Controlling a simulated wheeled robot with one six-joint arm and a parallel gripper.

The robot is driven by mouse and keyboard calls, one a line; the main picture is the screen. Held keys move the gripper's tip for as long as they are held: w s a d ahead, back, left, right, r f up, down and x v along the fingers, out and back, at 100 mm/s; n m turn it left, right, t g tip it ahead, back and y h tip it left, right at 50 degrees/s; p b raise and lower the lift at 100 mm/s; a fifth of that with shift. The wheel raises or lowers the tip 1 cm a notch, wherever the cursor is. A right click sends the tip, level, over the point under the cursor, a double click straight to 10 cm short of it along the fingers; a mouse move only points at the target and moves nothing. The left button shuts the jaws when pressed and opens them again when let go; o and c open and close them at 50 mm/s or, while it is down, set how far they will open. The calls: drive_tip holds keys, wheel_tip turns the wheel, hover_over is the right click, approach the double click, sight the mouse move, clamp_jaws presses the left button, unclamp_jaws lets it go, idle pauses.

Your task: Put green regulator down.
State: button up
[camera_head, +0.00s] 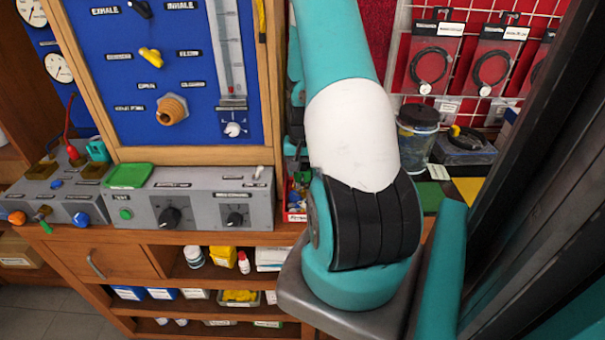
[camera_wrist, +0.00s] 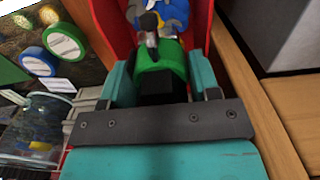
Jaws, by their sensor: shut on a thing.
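The green regulator (camera_wrist: 160,65) shows in the wrist view between the two teal fingers of my gripper (camera_wrist: 160,84), which is shut on it. A red bin (camera_wrist: 203,22) lies around and beyond the regulator in that view. Blue and metallic parts (camera_wrist: 176,12) show inside the bin at the top of the picture. I cannot tell whether the regulator touches them or hangs above. In the head view the red bin (camera_head: 297,217) shows in part at the bench edge, left of my arm.
A grey control box (camera_head: 200,199) with knobs and a green tray (camera_head: 129,175) on top stands left of the bin. A clear jar (camera_head: 416,142) stands right of my arm. A blue panel (camera_head: 120,95) with gauges and valves rises behind. Shelves below hold small containers.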

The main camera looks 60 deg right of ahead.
sight(302, 177)
wheel_tip(302, 177, down, 2)
drive_tip(key=shift+f+p, duration=0.15)
drive_tip(key=shift+p, duration=0.3)
drive_tip(key=shift+w+d+f+p, duration=0.1)
drive_tip(key=shift+d+f+p, duration=0.05)
drive_tip(key=shift+p, duration=0.2)
drive_tip(key=shift+f, duration=0.2)
drive_tip(key=shift+f, duration=0.2)
drive_tip(key=o, duration=1)
